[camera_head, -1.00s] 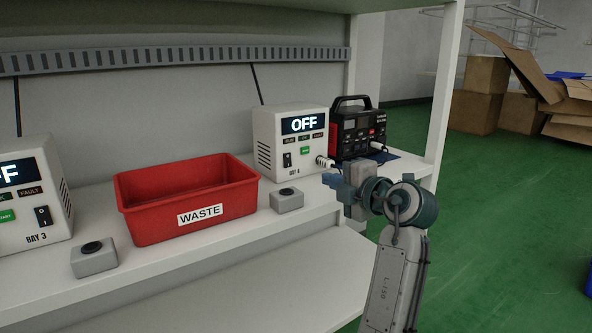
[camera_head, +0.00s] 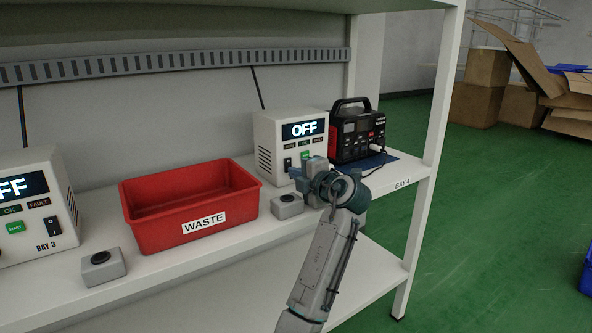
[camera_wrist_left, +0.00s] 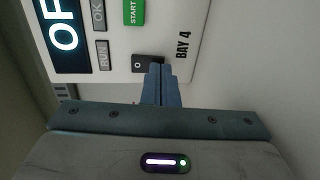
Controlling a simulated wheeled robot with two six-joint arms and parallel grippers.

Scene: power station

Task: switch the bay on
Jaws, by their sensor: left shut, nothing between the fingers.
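The bay 4 unit (camera_head: 267,138) is a white box on the shelf with a lit display (camera_head: 303,130) reading OFF. Its green START button (camera_wrist_left: 134,12) and dark RUN and OK labels (camera_wrist_left: 101,32) show sideways in the left wrist view. My left gripper (camera_head: 294,172) is shut and empty, right in front of the lower part of the unit's face. In the left wrist view its fingertips (camera_wrist_left: 157,68) are at the black rocker switch (camera_wrist_left: 140,62), covering part of it; the O mark shows. I cannot tell whether they touch it. My right gripper is out of view.
A grey box with a black button (camera_head: 287,206) stands in front of bay 4, close to my left gripper. A red WASTE bin (camera_head: 160,232) stands left of it, then the bay 3 unit (camera_head: 35,244). A black and red device (camera_head: 357,136) stands right of bay 4.

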